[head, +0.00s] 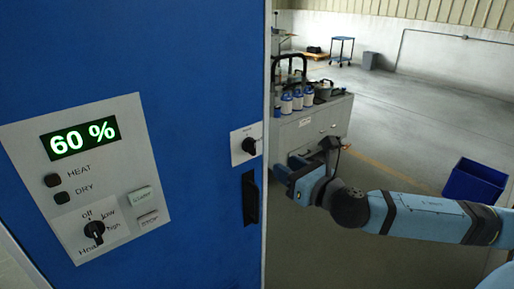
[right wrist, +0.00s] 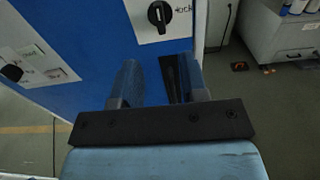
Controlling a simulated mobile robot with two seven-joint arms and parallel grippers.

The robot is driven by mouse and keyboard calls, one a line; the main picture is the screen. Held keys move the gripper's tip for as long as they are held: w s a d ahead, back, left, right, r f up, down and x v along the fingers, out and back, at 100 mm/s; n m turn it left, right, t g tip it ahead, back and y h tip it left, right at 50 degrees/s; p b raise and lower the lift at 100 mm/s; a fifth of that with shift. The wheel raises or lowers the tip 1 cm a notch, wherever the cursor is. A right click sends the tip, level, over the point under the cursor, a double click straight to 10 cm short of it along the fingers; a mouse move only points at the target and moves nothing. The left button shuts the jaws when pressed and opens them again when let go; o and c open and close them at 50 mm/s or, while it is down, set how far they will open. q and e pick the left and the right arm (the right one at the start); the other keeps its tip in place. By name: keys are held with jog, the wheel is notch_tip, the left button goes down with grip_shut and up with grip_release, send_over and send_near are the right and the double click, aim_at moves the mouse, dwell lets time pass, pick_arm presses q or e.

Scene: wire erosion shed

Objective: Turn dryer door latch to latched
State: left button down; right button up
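The dryer door (head: 200,60) is a tall blue panel filling the left of the head view. Its latch is a black knob (head: 249,146) on a small white plate near the door's right edge. The knob also shows at the top of the right wrist view (right wrist: 159,14), with its pale mark pointing roughly up and down there. My right gripper (head: 284,172) is right of and slightly below the latch, not touching it. In the right wrist view its two fingers (right wrist: 160,76) are apart with nothing between them, below the knob. My left gripper is not in view.
A black recessed handle (head: 250,198) is below the latch. A control panel (head: 90,170) reads 60 %. A grey cabinet (head: 318,128) with bottles on top stands behind my right gripper. A blue bin (head: 475,182) is at the right. Floor behind is mostly clear.

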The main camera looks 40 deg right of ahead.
aim_at(255, 148)
jog(key=w, duration=0.3)
jog(key=w+p, duration=0.1)
jog(key=w, duration=0.3)
jog(key=w+a+p, duration=0.1)
jog(key=w, duration=0.3)
jog(key=shift+w, duration=0.15)
jog(key=shift+c, duration=0.2)
grip_shut()
